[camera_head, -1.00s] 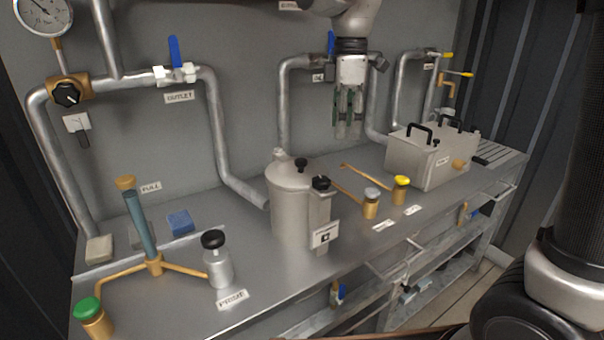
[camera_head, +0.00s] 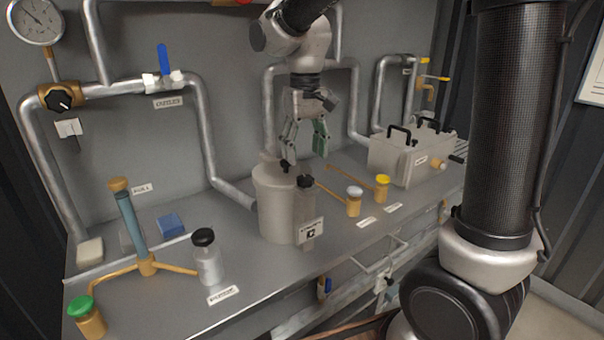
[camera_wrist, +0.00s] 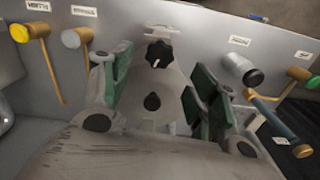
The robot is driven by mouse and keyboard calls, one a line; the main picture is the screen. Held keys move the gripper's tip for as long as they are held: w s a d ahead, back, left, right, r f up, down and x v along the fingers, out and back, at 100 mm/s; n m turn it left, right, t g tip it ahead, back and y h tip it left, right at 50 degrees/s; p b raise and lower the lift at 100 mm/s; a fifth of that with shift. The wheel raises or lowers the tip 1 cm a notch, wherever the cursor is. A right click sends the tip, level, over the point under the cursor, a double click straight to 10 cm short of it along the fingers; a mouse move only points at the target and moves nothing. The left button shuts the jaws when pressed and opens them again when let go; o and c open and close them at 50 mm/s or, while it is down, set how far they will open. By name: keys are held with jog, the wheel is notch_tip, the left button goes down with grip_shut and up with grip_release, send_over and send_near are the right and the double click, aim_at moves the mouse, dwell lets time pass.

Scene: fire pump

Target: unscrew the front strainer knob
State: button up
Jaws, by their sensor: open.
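The strainer (camera_head: 273,205) is a pale grey canister standing mid-bench, with a labelled box-shaped part on its front. Its front knob (camera_head: 305,181) is black and lobed, on top of that front part. In the wrist view the front knob (camera_wrist: 158,53) has a white mark and shows between the finger ends. A second, smaller black knob (camera_head: 284,164) sits on the lid behind it; it also shows in the wrist view (camera_wrist: 152,102). My gripper (camera_head: 305,150) is open and empty above the strainer, green pads facing inward, fingers pointing down, apart from the front knob.
Brass fittings with a white cap (camera_head: 354,196) and a yellow cap (camera_head: 381,186) stand to the right, before a grey box (camera_head: 405,160) with black handles. A black-capped bottle (camera_head: 207,258) stands left. Pipes (camera_head: 268,110) run along the wall behind.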

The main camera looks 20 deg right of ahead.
aim_at(305, 177)
notch_tip(305, 177, down, 6)
jog(key=shift+f, duration=0.15)
jog(key=c, duration=1)
jog(key=shift+n, duration=2.1)
